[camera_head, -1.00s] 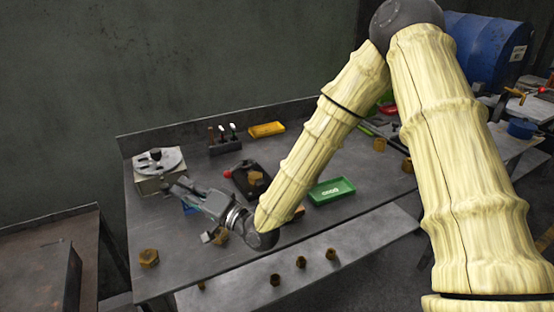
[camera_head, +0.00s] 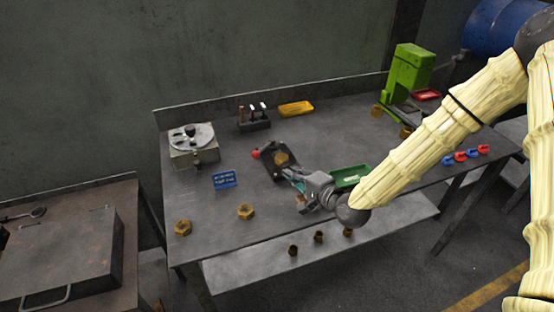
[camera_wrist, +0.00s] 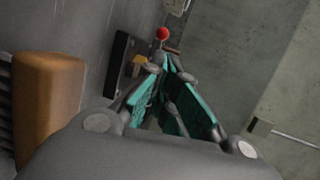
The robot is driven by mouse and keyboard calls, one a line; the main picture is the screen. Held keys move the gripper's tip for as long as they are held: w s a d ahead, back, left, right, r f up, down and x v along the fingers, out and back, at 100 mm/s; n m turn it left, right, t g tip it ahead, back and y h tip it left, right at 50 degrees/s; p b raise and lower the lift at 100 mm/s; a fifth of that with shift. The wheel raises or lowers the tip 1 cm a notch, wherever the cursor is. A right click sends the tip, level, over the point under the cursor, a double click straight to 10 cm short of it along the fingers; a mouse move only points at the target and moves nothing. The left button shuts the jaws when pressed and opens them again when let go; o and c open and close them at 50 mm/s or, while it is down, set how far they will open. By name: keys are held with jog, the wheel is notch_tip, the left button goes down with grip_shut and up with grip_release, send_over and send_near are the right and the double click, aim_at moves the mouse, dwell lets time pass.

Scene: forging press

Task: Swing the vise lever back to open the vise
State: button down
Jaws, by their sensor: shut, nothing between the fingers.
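The vise (camera_head: 277,171) is a dark block on the bench with a brass hex nut (camera_head: 281,158) at its jaws. Its lever ends in a red ball (camera_head: 256,154) on the vise's left side. In the wrist view the red ball (camera_wrist: 162,34) shows just beyond my fingertips, and the dark vise (camera_wrist: 124,68) is left of them. My gripper (camera_head: 292,174) is low at the vise's front right side. Its teal fingers (camera_wrist: 165,65) are shut and empty. Whether they touch the vise or lever cannot be told. The lever's shaft is mostly hidden.
A green tray (camera_head: 349,177) lies right behind my wrist. Loose brass nuts (camera_head: 246,211) lie front left, near a blue sign (camera_head: 224,179). A round-topped device (camera_head: 192,142) stands at the back left. A tool holder (camera_head: 254,121) and yellow tray (camera_head: 296,108) are behind the vise.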

aim_at(267, 165)
jog(key=p+x, duration=0.4)
jog(key=x, duration=0.8)
jog(key=shift+w+a, duration=0.15)
jog(key=shift+a, duration=0.1)
jog(key=shift+p+x, duration=0.35)
jog(key=shift+x, duration=0.4)
